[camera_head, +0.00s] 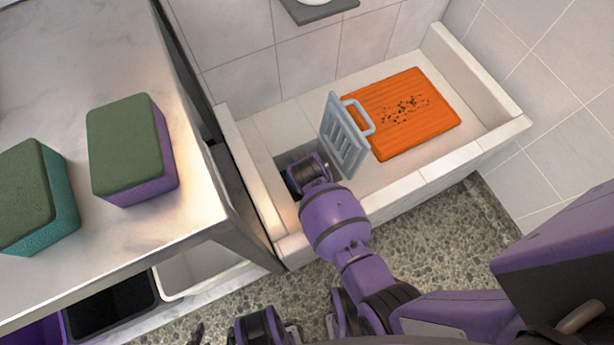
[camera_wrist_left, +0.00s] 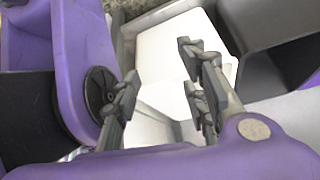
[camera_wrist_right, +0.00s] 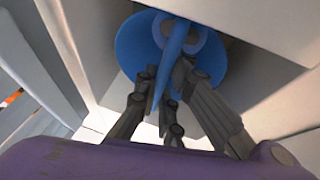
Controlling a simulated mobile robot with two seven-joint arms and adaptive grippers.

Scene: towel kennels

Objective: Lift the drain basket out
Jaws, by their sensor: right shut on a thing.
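The blue drain basket (camera_wrist_right: 135,45) shows in the right wrist view as a round dish with an upright blue handle (camera_wrist_right: 172,48), inside the pale drain recess. My right gripper (camera_wrist_right: 164,92) is shut on the handle from above. In the head view that gripper (camera_head: 308,174) reaches down into the recess at the trough's left end and hides most of the basket. My left gripper (camera_wrist_left: 162,88) is open and empty in the left wrist view, its fingers well apart.
The grey slotted grate (camera_head: 345,140) stands tilted beside the recess, near an orange ribbed mat (camera_head: 400,140) with dark bits. The pale trough (camera_head: 480,150) has raised walls. Green-topped blocks (camera_head: 130,150) stand on the left counter (camera_head: 60,70), with bins (camera_head: 110,300) below.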

